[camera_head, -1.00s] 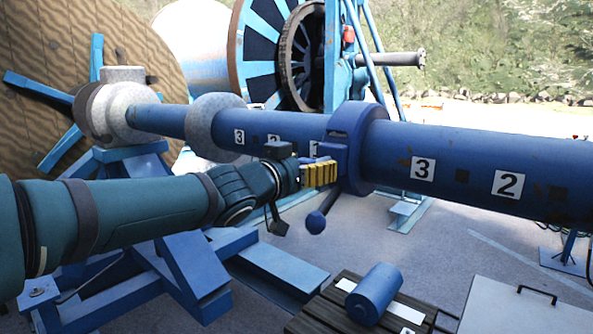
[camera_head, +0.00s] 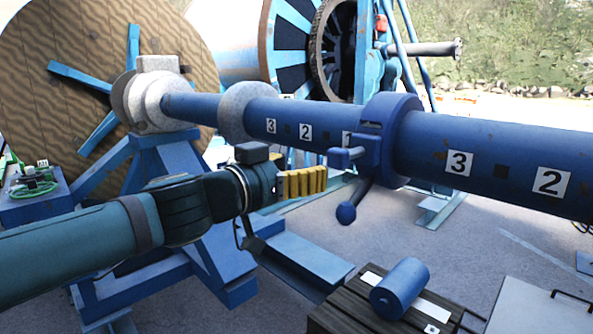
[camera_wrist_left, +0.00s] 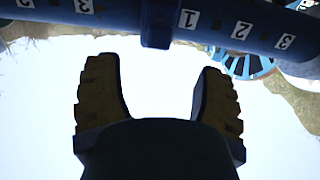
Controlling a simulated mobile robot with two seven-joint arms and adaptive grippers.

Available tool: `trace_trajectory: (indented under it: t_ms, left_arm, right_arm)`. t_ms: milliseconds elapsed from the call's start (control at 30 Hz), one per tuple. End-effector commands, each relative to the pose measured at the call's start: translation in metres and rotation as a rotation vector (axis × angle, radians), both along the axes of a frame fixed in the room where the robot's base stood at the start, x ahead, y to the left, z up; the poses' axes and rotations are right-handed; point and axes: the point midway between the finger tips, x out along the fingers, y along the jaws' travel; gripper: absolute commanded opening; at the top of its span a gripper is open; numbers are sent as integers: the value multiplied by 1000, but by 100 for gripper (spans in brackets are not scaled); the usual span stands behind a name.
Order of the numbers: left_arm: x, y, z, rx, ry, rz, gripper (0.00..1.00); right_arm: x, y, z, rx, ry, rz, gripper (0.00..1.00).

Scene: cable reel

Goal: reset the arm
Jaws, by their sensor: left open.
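My left arm comes in from the left in the head view. Its gripper (camera_head: 303,182) has yellow ribbed fingers and stands in front of the blue shaft (camera_head: 467,141), to the left of the blue collar (camera_head: 397,140) with its handle and ball-ended lever (camera_head: 347,212). In the left wrist view the two fingers (camera_wrist_left: 160,92) are spread apart with nothing between them. The shaft (camera_wrist_left: 110,14) crosses the top of that view, beyond the fingertips and apart from them. My right gripper is not in view.
A large wooden reel (camera_head: 60,70) stands at the left on a blue stand (camera_head: 175,165). A blue cylinder (camera_head: 400,288) lies on a dark slatted crate (camera_head: 345,312) at the bottom. A grey box (camera_head: 540,310) with a handle is at bottom right. Bare floor lies right of centre.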

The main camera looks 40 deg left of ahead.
Motion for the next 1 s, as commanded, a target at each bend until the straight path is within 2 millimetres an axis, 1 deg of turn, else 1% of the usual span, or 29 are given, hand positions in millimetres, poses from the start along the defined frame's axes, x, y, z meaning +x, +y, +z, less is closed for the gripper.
trace_trajectory:
  t_ms: [567,667,767,833,867,900,967,1000]
  left_arm:
    - [-1,0,0,0,1,0,69]
    - [3,-2,-5,-2,11,-5,69]
    - [19,-12,-25,-12,56,-27,69]
    - [37,-25,-52,-27,113,-54,69]
    - [46,-31,-65,-35,142,-67,69]
    - [58,-40,-85,-49,183,-85,69]
    - [74,-53,-117,-67,246,-108,69]
    - [83,-62,-138,-82,286,-122,69]
  right_arm:
    - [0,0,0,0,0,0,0]
    - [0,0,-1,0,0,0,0]
    - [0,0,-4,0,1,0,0]
    - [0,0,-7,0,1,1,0]
    - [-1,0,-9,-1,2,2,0]
    - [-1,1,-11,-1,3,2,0]
    - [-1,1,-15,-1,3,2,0]
    - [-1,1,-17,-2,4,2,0]
